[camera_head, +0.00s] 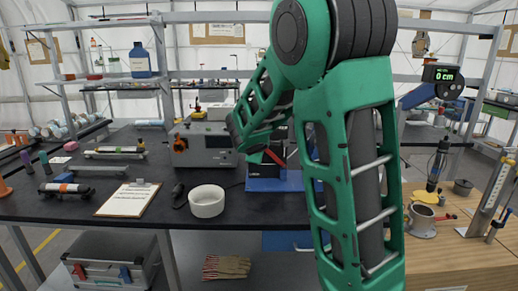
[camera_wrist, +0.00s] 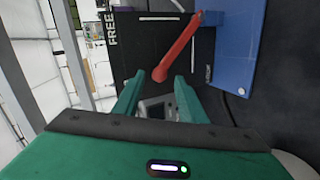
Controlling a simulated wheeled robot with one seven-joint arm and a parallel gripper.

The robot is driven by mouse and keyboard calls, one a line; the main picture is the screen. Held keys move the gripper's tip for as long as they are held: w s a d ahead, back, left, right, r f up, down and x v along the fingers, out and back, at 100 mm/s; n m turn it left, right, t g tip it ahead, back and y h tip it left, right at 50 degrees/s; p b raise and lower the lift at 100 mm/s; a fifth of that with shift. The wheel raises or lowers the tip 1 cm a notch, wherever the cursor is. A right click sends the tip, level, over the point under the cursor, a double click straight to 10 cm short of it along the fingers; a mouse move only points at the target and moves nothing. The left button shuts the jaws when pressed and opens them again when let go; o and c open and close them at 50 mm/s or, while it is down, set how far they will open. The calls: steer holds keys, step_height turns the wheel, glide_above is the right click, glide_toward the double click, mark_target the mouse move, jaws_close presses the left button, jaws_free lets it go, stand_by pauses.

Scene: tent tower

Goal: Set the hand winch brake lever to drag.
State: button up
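The hand winch shows in the head view as a dark box (camera_head: 266,170) on a blue base (camera_head: 262,185), partly hidden behind my arm. Its red brake lever (camera_head: 273,157) is a small slanted bar there. In the wrist view the lever (camera_wrist: 182,45) runs from a pivot at upper right down to a free end at lower left. The word FREE (camera_wrist: 112,28) is printed on the dark housing, left of the lever. My gripper (camera_wrist: 159,76) is open. The lever's free end appears between the fingertips, apart from both; I cannot tell how deep it sits.
A grey instrument box (camera_head: 205,146) stands left of the winch. A white bowl (camera_head: 207,201) and a clipboard (camera_head: 129,200) lie on the dark bench (camera_head: 80,206).

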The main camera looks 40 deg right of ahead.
steer(key=v, duration=0.8)
steer(key=shift+s+a, duration=0.15)
steer(key=shift+r, duration=0.1)
steer(key=s+d+f+m+g+y, duration=0.2)
steer(key=s+f+m+g, duration=0.15)
steer(key=s, duration=0.45)
steer(key=s+d+f+m+g+y, duration=0.1)
steer(key=s+f+m+g, duration=0.1)
steer(key=s+f+m, duration=0.4)
steer(key=s+a+f+m+g+y, duration=0.1)
steer(key=s+a, duration=0.3)
steer(key=s, duration=0.7)
steer(key=s+a+f+m+g+y, duration=0.2)
steer(key=s+a+m+g+y, duration=0.1)
steer(key=s, duration=0.8)
steer(key=shift+s+a+m+g+y, duration=0.4)
steer(key=shift+a+y, duration=0.3)
steer(key=shift+a, duration=0.2)
